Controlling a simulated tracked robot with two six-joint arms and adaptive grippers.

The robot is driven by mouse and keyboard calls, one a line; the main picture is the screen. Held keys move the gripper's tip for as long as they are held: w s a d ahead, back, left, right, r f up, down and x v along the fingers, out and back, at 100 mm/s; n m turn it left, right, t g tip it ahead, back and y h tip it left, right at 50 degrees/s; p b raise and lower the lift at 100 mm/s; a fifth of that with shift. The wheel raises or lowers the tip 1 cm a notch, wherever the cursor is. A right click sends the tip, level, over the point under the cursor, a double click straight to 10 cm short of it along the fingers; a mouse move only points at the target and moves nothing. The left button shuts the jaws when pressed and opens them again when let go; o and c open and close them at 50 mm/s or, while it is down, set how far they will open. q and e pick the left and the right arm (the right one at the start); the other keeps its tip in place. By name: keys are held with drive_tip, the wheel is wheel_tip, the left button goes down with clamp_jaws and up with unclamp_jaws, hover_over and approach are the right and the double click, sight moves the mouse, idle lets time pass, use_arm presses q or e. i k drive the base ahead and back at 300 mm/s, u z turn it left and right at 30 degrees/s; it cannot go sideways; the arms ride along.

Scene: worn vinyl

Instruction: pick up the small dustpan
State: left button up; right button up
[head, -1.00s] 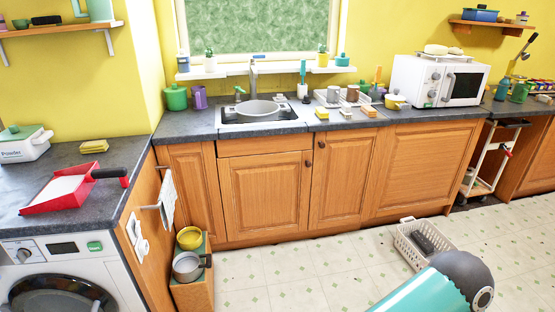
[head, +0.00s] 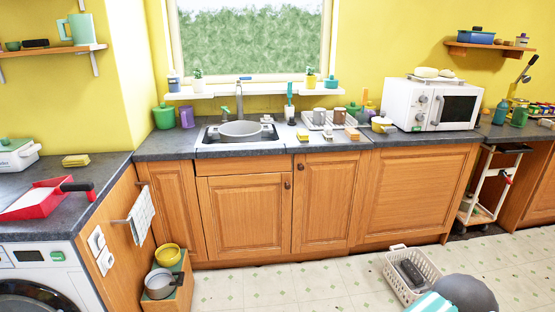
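The small dustpan (head: 38,200) is red with a pale inside and a dark handle with a red part. It lies on the grey counter at the left, above the washing machine, and its handle points right, close to the counter's edge. No gripper is near it. Only a rounded dark and teal piece, apparently part of one of my arms, shows at the bottom right. Neither of my grippers is in view.
A white powder box (head: 17,156) and a yellow sponge (head: 76,160) lie behind the dustpan. A washing machine (head: 45,262) stands below. A wooden box with pots (head: 168,285) and a white basket (head: 410,275) stand on the floor. The floor between them is clear.

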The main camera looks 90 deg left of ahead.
sight(51, 193)
drive_tip(key=z, duration=0.2)
drive_tip(key=i, duration=0.2)
drive_tip(key=u, duration=3.2)
drive_tip(key=i, duration=0.3)
drive_tip(key=u, duration=1.75)
drive_tip(key=k, duration=0.6)
drive_tip(key=u, duration=0.45)
drive_tip(key=i, duration=1.65)
drive_tip(key=z, duration=0.45)
